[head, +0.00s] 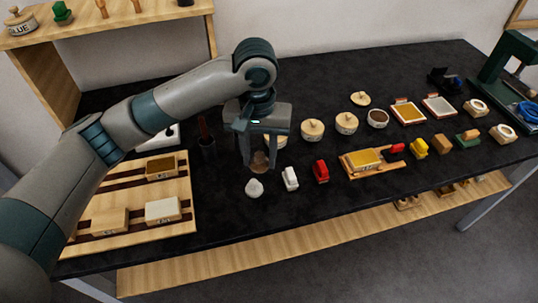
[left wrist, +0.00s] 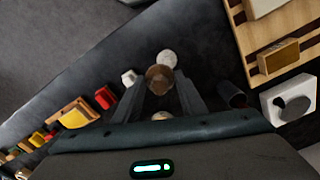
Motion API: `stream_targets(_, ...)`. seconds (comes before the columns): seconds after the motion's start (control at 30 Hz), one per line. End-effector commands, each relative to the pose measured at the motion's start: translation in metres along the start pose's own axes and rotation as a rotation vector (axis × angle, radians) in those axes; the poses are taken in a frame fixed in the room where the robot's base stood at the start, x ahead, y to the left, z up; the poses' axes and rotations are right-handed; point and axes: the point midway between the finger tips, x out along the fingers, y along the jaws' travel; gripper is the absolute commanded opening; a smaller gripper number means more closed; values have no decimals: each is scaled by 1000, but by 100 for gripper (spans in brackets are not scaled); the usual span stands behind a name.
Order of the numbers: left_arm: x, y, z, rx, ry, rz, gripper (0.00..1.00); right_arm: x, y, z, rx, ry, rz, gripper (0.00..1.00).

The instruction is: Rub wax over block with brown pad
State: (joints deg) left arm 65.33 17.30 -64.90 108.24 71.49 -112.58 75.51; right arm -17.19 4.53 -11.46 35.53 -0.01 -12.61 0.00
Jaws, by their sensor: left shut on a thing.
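My left gripper (head: 259,164) points down over the black table and is shut on a brown pad (head: 260,159). In the left wrist view the pad (left wrist: 160,77) shows between the two fingers of the gripper (left wrist: 160,88). A block with a golden-yellow top (head: 362,158) lies on a small wooden board (head: 392,165), right of the gripper; the block also shows in the left wrist view (left wrist: 76,113). An open pot with dark contents (head: 377,117) stands behind the board, with a loose wooden lid (head: 360,98) near it. My right gripper is in neither view.
A white pad (head: 254,188), a white block (head: 290,178) and a red one (head: 321,171) stand near the gripper. Lidded pots (head: 312,129) stand behind. A slatted rack (head: 180,192) with blocks is at left, beside a dark cup (head: 207,146). The table's front strip is clear.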

Motion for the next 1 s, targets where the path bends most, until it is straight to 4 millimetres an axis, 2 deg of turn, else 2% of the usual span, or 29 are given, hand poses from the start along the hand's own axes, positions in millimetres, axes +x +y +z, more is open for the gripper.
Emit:
stream_targets(0.27, 0, -1, 0, -1, 0, 0, 19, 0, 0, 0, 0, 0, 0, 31)
stream_targets(0.47, 2, -18, 5, -13, 1, 2, 19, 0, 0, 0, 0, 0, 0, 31)
stream_targets(0.67, 4, -62, 23, -44, 1, 6, 19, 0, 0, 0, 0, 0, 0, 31)
stream_targets(0.9, 5, -124, 60, -87, 1, 6, 20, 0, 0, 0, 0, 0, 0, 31)
stream_targets(1.0, 4, -143, 74, -99, 1, 4, 19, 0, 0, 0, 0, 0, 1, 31)
